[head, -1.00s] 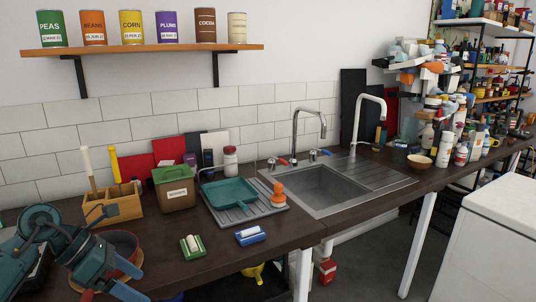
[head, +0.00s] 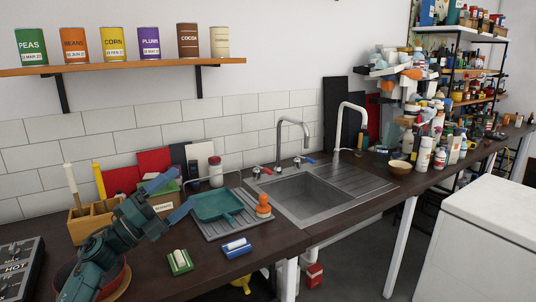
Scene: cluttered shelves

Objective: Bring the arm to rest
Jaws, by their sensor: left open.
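My left arm rises from the lower left of the head view. Its gripper (head: 184,189) is open, with blue fingers apart and nothing visible between them. It appears in front of the green-lidded box (head: 167,203), hiding much of it, and left of the teal pan (head: 217,205). I cannot tell how far above the counter it is. My right gripper is not in view.
The dark counter (head: 215,283) carries a wooden utensil holder (head: 84,226), a red pot (head: 119,276) partly behind my arm, a green-and-white item (head: 179,262) and a blue-and-white item (head: 236,248). The sink (head: 311,192) is right. A can shelf (head: 125,69) hangs above.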

